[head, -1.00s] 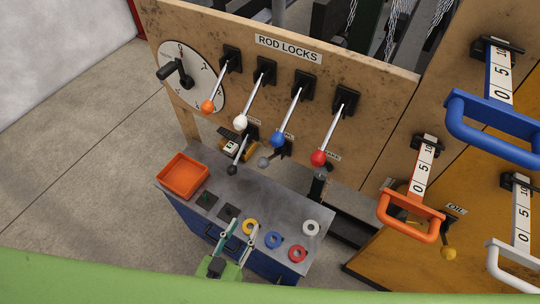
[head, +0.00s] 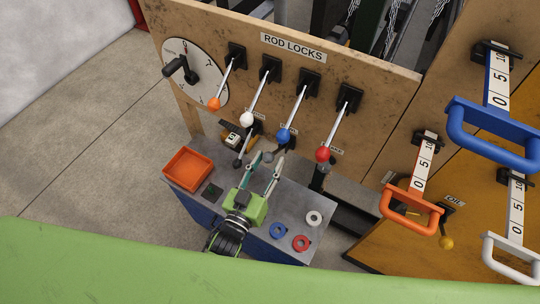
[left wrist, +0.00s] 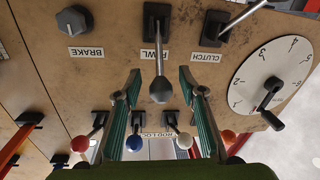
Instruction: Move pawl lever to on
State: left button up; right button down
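The pawl lever has a dark grey ball knob (left wrist: 160,90) on a metal rod, under a PAWL label in the left wrist view, where the panel appears upside down. In the head view its grey knob (head: 267,157) shows below the rod locks. My left gripper (head: 265,164) is open, its two green-padded fingers pointing toward the panel. In the left wrist view the knob lies between the open fingers (left wrist: 160,73), with space on both sides. I cannot tell whether the fingertips reach past it in depth. My right gripper is not in view.
The clutch lever (head: 238,162) is close beside the left finger in the head view. A brake knob (left wrist: 74,20) is on the pawl's other side. Rod lock levers with orange, white, blue and red (head: 323,155) knobs hang above. A bench (head: 205,208) holds an orange tray (head: 188,169) and rings.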

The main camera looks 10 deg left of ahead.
pick_arm(q)
jog(key=shift+x, duration=0.8)
jog(key=shift+w, duration=0.1)
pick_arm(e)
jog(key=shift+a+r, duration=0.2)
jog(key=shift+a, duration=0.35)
